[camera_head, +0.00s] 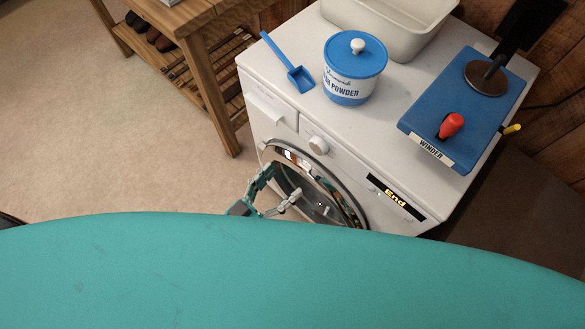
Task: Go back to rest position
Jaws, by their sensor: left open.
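My left gripper (277,196) is open in front of the round door (335,188) of a white washing machine (284,76). Its fingers are apart, with nothing seen between them. I cannot tell whether it touches the door. My own teal body covers the lower part of the view and hides most of the left arm. My right gripper is not in view. The machine's display reads "End".
On the machine stand a blue-and-white powder tub (353,72), a blue scoop (289,63), a white basin (399,22) and a blue winder (465,108) with a red knob. A wooden bench (196,26) with shoes beneath stands left. Carpet (90,130) at left is clear.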

